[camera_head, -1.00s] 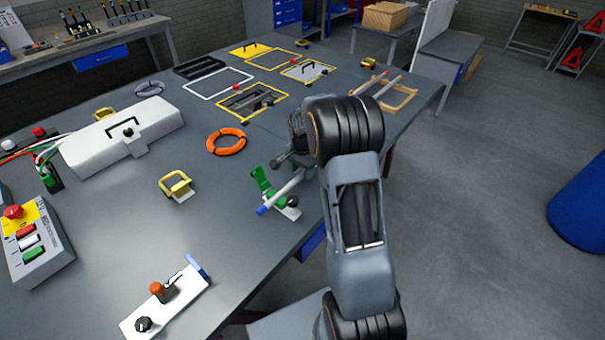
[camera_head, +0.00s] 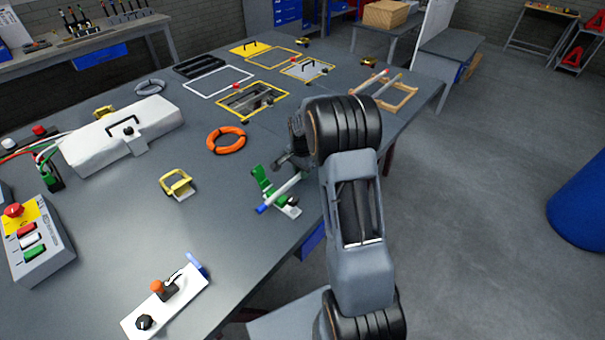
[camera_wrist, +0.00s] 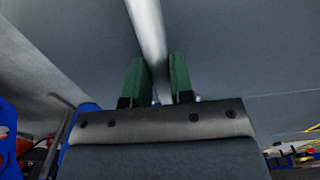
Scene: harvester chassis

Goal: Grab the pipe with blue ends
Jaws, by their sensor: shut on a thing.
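The pipe (camera_head: 283,191) is light grey with a blue end that shows at its lower left in the head view. I cannot tell whether the pipe still touches the bracket.
On the grey table (camera_head: 130,235) are an orange ring (camera_head: 226,140), a yellow handle (camera_head: 177,185), a white box (camera_head: 120,132), a button box (camera_head: 37,245) and a white switch plate (camera_head: 165,301). Open floor is at right.

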